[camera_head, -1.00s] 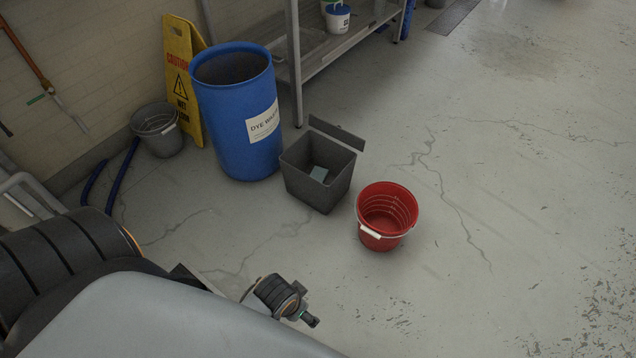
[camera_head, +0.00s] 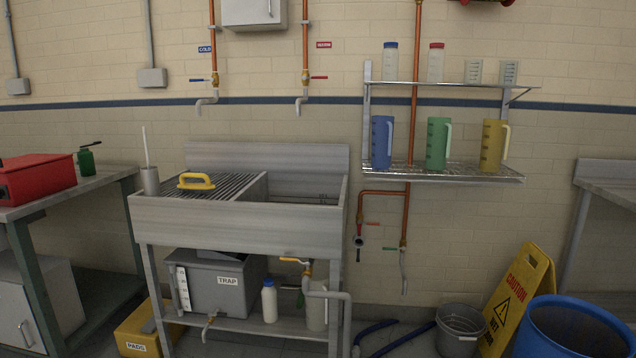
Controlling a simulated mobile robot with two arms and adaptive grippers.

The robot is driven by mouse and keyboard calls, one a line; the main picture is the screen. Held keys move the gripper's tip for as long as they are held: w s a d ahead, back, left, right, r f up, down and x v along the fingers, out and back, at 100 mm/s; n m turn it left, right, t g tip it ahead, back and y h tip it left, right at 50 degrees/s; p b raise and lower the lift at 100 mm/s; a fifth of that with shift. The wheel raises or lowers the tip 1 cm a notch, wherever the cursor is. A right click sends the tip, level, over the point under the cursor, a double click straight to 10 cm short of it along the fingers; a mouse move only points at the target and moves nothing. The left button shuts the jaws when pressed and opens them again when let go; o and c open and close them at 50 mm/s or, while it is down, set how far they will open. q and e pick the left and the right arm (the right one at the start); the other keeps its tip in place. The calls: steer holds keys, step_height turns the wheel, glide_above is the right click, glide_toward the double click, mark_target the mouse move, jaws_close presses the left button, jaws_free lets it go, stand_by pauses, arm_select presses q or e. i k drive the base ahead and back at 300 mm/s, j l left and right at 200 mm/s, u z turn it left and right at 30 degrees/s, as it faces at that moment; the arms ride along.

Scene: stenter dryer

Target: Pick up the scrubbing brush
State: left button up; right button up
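A yellow arched handle on a low body, which looks like the scrubbing brush (camera_head: 196,181), lies on the ribbed drainboard (camera_head: 228,184) at the left of the metal sink (camera_head: 240,222). Its bristles cannot be seen from here. Nothing holds it. Neither of my grippers is in view.
A grey cup with a white stick (camera_head: 150,180) stands left of the brush. A workbench (camera_head: 108,182) with a red box (camera_head: 38,178) is further left. A wall shelf (camera_head: 445,173) holds several jugs. A blue drum (camera_head: 570,330), grey bucket (camera_head: 460,328) and caution sign (camera_head: 517,300) stand lower right.

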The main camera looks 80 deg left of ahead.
mark_target(204, 188)
steer(key=u, duration=3.45)
